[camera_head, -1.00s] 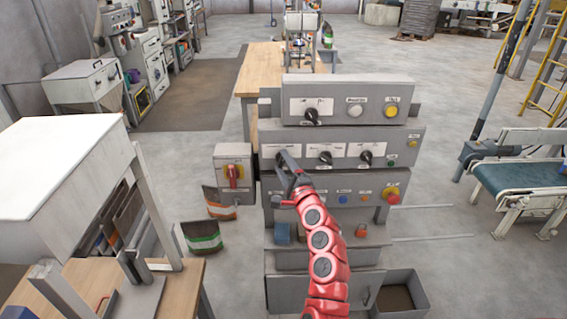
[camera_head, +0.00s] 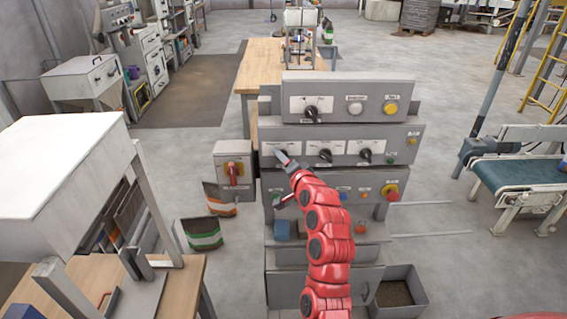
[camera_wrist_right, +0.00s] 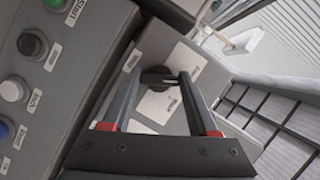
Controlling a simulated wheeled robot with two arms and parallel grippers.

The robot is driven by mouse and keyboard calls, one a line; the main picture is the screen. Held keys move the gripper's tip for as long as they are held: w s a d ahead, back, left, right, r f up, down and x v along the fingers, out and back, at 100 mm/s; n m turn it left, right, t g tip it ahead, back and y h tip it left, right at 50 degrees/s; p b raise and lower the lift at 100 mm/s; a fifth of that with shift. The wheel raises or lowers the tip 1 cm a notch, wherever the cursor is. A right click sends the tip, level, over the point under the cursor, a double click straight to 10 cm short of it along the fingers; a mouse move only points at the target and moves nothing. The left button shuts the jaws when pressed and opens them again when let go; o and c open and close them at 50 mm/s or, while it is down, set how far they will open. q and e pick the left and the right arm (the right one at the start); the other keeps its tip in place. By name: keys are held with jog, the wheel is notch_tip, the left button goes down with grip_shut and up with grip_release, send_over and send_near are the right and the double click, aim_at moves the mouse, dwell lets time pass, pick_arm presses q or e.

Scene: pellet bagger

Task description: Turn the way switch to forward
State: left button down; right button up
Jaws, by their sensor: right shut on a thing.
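My right gripper (camera_head: 283,158) reaches the left end of the middle grey panel (camera_head: 345,160). In the right wrist view my gripper (camera_wrist_right: 158,82) has its two fingers closed on the sides of a black rotary switch knob (camera_wrist_right: 156,79). The knob's bar lies across between the fingertips. In the head view my gripper and red arm hide this knob. Its printed labels are too small or blurred to read, so I cannot tell the pointed setting. My left gripper is not in view.
Two similar black knobs (camera_head: 325,155) (camera_head: 365,155) sit to the right on the same panel. Another black knob (camera_head: 312,112) is on the panel above. A red switch (camera_head: 233,170) on a grey box stands at the left. Push buttons, including a red one (camera_head: 390,192), lie below.

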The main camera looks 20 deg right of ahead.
jog(key=shift+n, duration=0.3)
jog(key=shift+f, duration=0.1)
jog(key=o, duration=1.4)
